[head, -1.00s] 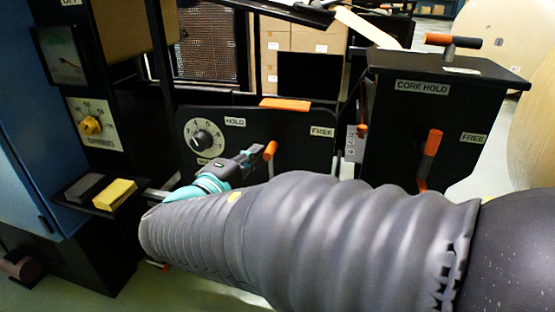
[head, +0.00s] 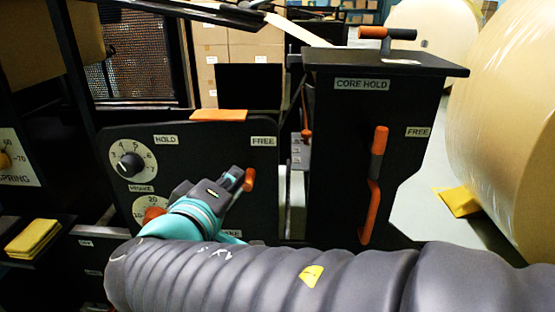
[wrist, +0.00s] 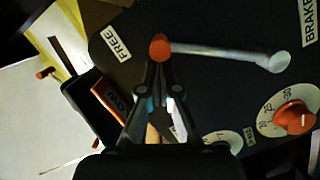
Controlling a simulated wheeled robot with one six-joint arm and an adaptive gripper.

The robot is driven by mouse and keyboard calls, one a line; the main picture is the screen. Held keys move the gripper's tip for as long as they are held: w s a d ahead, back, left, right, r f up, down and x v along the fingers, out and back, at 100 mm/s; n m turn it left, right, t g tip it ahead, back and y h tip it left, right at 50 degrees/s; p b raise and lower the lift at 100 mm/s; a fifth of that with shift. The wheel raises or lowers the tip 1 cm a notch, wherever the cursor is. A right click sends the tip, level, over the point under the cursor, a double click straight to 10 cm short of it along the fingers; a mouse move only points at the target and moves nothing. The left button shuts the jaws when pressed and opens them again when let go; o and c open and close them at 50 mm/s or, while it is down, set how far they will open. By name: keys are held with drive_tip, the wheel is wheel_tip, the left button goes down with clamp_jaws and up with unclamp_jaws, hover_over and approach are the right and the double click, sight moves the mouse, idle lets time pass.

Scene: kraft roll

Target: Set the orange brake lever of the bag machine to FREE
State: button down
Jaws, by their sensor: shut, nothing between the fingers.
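The brake lever on the dark bag machine panel (head: 110,200) has an orange grip (head: 249,179). In the wrist view, its pale arm (wrist: 220,53) runs from a pivot at the right to the orange end (wrist: 160,47), which points toward the FREE label (wrist: 115,40). In the head view the grip is below and slightly left of the FREE label (head: 263,141), well right of the HOLD label (head: 165,139). My gripper (head: 236,177) is shut and empty, its fingertips (wrist: 159,72) right beside the orange end. I cannot tell whether they touch.
A CORE HOLD cabinet (head: 340,150) with another orange lever (head: 375,185) and its own FREE label stands to the right. A dial (head: 131,162) and an orange knob (wrist: 294,118) are on the brake panel. Large paper rolls (head: 515,130) stand at far right.

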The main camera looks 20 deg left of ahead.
drive_tip(key=shift+w+d, duration=0.1)
drive_tip(key=shift+d, duration=0.1)
idle(0.4)
drive_tip(key=shift+a, duration=0.1)
drive_tip(key=s+a+r, duration=0.2)
drive_tip(key=s+r, duration=0.1)
drive_tip(key=s, duration=0.8)
drive_tip(key=shift+r+p, duration=0.25)
drive_tip(key=shift+p, duration=0.15)
